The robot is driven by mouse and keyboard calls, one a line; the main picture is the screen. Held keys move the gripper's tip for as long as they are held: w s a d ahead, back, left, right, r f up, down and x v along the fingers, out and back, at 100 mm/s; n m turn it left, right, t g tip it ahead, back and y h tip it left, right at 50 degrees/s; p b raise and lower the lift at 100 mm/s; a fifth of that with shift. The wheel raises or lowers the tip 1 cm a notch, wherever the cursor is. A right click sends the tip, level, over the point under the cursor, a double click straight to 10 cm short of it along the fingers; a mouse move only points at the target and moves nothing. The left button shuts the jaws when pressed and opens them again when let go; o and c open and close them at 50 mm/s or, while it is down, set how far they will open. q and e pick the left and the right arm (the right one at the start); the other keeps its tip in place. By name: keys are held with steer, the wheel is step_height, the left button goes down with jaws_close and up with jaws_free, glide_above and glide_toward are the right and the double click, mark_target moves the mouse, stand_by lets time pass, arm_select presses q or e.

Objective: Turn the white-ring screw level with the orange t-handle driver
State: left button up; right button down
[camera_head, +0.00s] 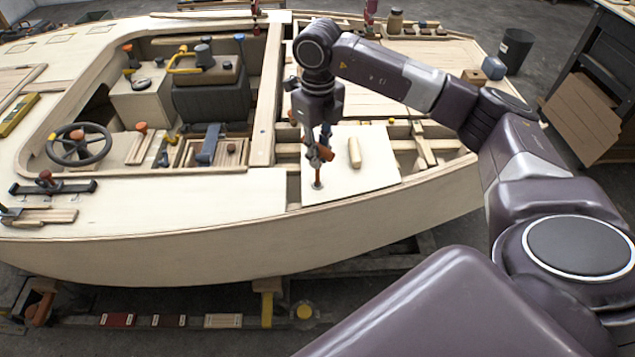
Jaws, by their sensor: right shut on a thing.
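My right gripper (318,150) points down over the pale deck panel (352,180) near the hull's front edge. It is shut on the orange t-handle driver (326,153), whose handle shows partly between the dark fingers. The driver's shaft (318,174) runs down, close to upright, to a small spot on the panel. A pale ring with a dark centre (317,185) shows at the shaft's foot. It is too small to tell whether the tip sits in the screw or how far the screw stands out. My left gripper does not show.
A wooden peg-like block (354,153) stands on the panel just right of the driver. Open framed bays (425,142) are at right. The left front deck is mostly clear.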

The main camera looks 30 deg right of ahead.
steer(key=shift+r, duration=0.1)
steer(key=shift+r+p, duration=0.35)
steer(key=shift+r, duration=0.05)
steer(key=shift+f+n+b, duration=0.1)
steer(key=shift+n+b, duration=0.3)
steer(key=shift+n, duration=0.8)
steer(key=n+b, duration=0.1)
steer(key=n, duration=0.3)
steer(key=shift+w+n, duration=0.1)
steer(key=shift+n, duration=0.3)
steer(key=n, duration=0.4)
steer(key=shift+d+n+b, duration=0.1)
steer(key=shift+n+b, duration=0.2)
steer(key=shift+b, duration=0.05)
steer(key=n, duration=0.3)
